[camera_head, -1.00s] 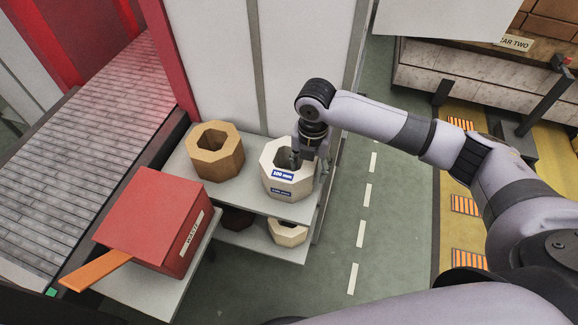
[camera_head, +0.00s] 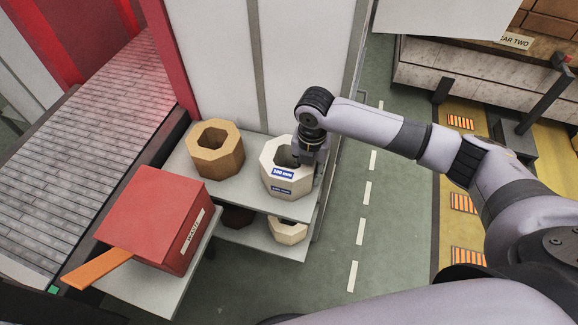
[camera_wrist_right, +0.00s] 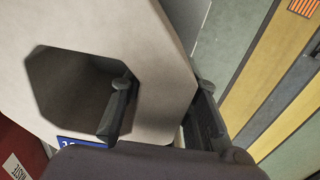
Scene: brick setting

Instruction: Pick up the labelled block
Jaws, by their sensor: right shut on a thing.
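The labelled block (camera_head: 276,182) is a cream octagonal ring with blue "100 mm" labels on its front. It stands upright on the right part of the upper grey shelf. In the right wrist view the block (camera_wrist_right: 150,50) shows from above, with its dark hole at left. My right gripper (camera_head: 303,162) is at the block's right wall. In the wrist view the right gripper (camera_wrist_right: 165,95) has one finger in the hole and the other outside, shut on the wall. I cannot tell any gap under the block. My left gripper is not in view.
A brown octagonal block (camera_head: 215,150) stands left of the labelled one. Another cream block (camera_head: 288,231) is on the lower shelf (camera_head: 258,243). A red waste box (camera_head: 150,215) with an orange flap is at front left. A white panel (camera_head: 220,65) rises behind.

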